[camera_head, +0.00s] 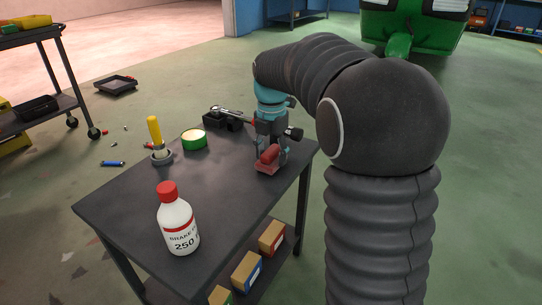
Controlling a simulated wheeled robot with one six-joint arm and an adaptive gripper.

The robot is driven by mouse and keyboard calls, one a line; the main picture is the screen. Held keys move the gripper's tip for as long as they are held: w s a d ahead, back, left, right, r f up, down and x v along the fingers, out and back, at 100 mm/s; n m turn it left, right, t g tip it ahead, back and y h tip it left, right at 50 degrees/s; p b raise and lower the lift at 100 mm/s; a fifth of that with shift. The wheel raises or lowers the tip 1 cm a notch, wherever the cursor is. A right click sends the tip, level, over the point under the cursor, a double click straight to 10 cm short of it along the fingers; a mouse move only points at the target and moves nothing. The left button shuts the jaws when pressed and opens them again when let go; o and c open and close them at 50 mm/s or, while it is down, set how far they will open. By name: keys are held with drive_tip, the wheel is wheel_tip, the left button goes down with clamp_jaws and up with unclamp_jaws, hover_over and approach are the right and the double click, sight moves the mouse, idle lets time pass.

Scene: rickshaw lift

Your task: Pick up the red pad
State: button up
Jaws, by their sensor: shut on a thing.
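The red pad (268,160) is a small red block near the back right edge of the dark table (135,211). My gripper (271,150) reaches down over the pad from above, and its fingers are closed on it. The pad looks at or just above the table top; I cannot tell whether it touches the table. My arm hides part of the area behind the gripper.
A white bottle with a red cap (179,222) stands at the table's front. A green round tin (194,139), a yellow-handled tool (156,138) and a black tray (226,119) stand along its back. The table's middle is clear. Boxes (246,270) sit on the lower shelf.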

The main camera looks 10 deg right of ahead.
sight(271, 150)
wheel_tip(271, 150, up, 4)
drive_tip(key=shift+p, duration=0.55)
drive_tip(key=s+d+r, duration=0.2)
drive_tip(key=d+r, duration=0.1)
drive_tip(key=d, duration=0.2)
drive_tip(key=s+d+r+p, duration=0.1)
drive_tip(key=s+d+r, duration=0.2)
drive_tip(key=d, duration=0.2)
drive_tip(key=shift+s+d+r, duration=0.2)
drive_tip(key=shift+s+r, duration=0.05)
drive_tip(key=o, duration=0.4)
drive_tip(key=shift+c, duration=1.2)
drive_tip(key=shift+d, duration=0.1)
